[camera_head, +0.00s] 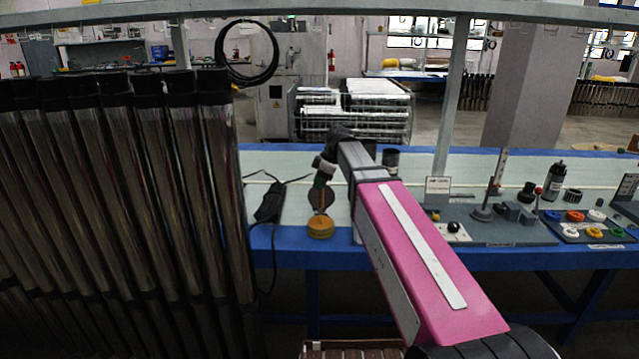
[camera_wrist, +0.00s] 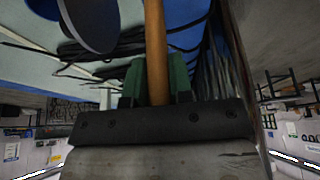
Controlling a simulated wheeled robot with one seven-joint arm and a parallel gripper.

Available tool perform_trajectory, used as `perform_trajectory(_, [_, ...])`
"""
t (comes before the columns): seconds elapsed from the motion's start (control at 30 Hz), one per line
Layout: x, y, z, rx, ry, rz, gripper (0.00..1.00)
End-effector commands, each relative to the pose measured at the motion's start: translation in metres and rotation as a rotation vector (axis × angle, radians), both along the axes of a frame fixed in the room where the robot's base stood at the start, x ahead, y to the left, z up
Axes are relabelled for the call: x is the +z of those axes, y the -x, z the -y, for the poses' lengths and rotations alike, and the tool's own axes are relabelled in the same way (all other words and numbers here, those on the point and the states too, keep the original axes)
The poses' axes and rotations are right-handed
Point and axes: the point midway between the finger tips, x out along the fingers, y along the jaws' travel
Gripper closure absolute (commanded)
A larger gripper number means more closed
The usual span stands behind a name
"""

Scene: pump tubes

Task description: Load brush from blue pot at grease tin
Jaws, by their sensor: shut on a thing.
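My gripper (camera_head: 323,178) is over the left part of the blue-edged bench, pointing down. In the wrist view its green fingers (camera_wrist: 156,82) are shut on the brush's wooden handle (camera_wrist: 155,40). In the head view, the brown brush (camera_head: 321,203) hangs below the fingers, roughly upright. Its lower end meets or overlaps a round yellow-orange object (camera_head: 320,229) near the front edge; I cannot tell whether this is the brush head or a separate thing. A dark grey disc (camera_head: 312,197) lies behind the brush, possibly the grease tin. I cannot make out a blue pot.
A row of tall metal tubes (camera_head: 130,190) stands close at left. A black pouch with a cord (camera_head: 268,207) lies left of the brush. A dark cylinder (camera_head: 390,161) stands behind my arm. Fixtures (camera_head: 500,222) and a tray of coloured rings (camera_head: 585,228) are at right.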

Motion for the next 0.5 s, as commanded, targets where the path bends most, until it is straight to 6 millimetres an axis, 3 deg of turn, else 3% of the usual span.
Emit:
perform_trajectory(0.17, [0.001,0.000,0.000,-0.001,0.003,-0.001,1.00])
perform_trajectory(0.5, [0.024,0.000,0.000,0.000,0.002,0.000,1.00])
